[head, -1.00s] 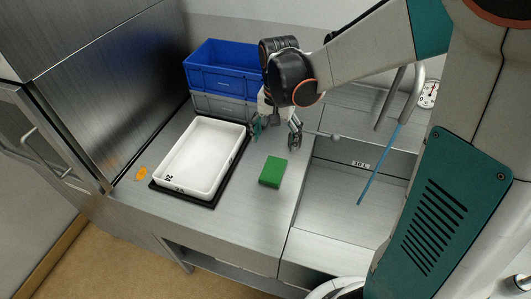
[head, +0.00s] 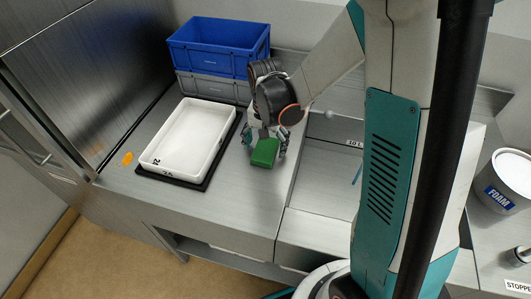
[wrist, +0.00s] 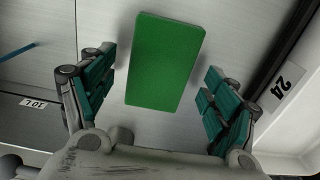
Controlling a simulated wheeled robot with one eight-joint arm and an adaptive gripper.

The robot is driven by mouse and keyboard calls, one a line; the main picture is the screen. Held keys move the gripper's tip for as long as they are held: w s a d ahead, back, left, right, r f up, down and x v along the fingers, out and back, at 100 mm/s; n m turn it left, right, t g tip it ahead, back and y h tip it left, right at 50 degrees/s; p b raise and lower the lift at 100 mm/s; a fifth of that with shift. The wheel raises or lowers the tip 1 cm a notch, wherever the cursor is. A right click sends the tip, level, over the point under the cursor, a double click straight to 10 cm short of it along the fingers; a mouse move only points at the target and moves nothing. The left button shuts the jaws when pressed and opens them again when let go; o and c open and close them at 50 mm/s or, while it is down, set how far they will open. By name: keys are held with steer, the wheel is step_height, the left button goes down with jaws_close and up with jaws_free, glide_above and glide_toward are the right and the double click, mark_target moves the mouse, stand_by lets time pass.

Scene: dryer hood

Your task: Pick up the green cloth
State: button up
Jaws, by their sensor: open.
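The green cloth (head: 265,152) is a flat green block lying on the steel counter, right of the white tray. It also shows in the wrist view (wrist: 164,62), between and slightly beyond the fingers. My gripper (head: 266,143) is open above the cloth, with one finger on each side of it. In the wrist view my gripper (wrist: 160,95) shows a clear gap between each finger and the cloth. Part of the cloth's far side is hidden by my gripper in the head view.
The white tray (head: 221,117) on a black mat (head: 207,182) lies left of the cloth. A blue crate (head: 213,61) on a grey crate (head: 207,87) stands behind. A sink basin (head: 322,180) is to the right. An orange piece (head: 127,158) lies by the left edge.

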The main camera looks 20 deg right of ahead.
mark_target(265, 148)
steer(key=shift+f, duration=0.3)
steer(key=c, duration=1.1)
steer(key=shift+o, duration=0.2)
steer(key=shift+r, duration=0.1)
step_height(265, 148, up, 20)
steer(key=p, duration=0.6)
